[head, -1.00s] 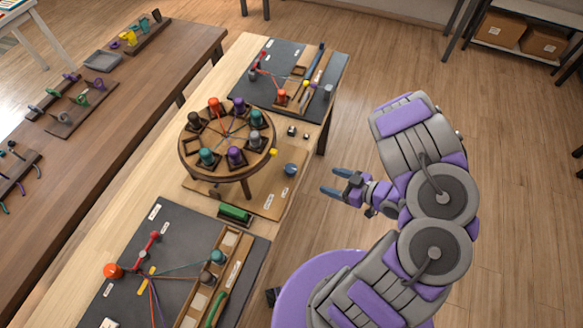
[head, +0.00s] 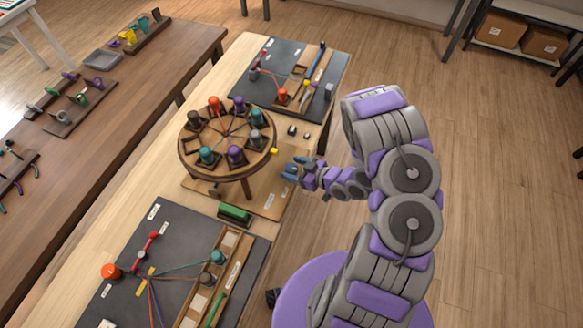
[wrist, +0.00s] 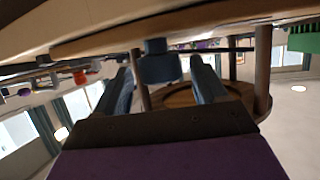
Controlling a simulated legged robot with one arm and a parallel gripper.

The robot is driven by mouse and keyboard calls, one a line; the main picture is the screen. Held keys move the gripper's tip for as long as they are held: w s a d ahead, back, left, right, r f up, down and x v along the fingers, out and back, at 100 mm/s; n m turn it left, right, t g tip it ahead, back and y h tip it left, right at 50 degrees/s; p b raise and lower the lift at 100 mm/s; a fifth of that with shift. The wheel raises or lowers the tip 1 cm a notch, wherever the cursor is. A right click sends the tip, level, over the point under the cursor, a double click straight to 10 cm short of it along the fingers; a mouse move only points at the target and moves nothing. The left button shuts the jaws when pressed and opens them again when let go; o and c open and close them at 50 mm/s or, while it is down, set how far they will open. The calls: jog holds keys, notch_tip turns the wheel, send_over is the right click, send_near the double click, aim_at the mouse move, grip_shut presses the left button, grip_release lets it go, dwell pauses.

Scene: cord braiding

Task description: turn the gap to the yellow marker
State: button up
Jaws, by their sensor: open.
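The round braiding wheel (head: 226,182) stands on legs on the table, with several coloured bobbins around its top and cords meeting at its middle. One place on its left side (head: 191,142) looks empty, though it is small in view. The yellow marker (head: 274,152) is beside the wheel's right rim. My gripper (head: 289,168) is low at the wheel's right side, just below the marker in the picture. In the wrist view, which looks upside down, a blue-grey knob (wrist: 160,64) stands between my open fingers. I cannot tell whether they touch it. The head view hides the knob behind my gripper.
A green block-like piece (head: 235,213) lies in front of the wheel. Dark boards with cords and bobbins lie at the near end (head: 130,260) and far end (head: 262,75) of the table. Two small dark items (head: 298,132) sit right of the wheel. Floor right of the table is open.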

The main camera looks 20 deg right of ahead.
jog(key=shift+w+a+f, duration=0.25)
jog(key=shift+w+a, duration=0.15)
jog(key=shift+w, duration=0.05)
jog(key=shift+c, duration=0.4)
jog(key=c, duration=0.9)
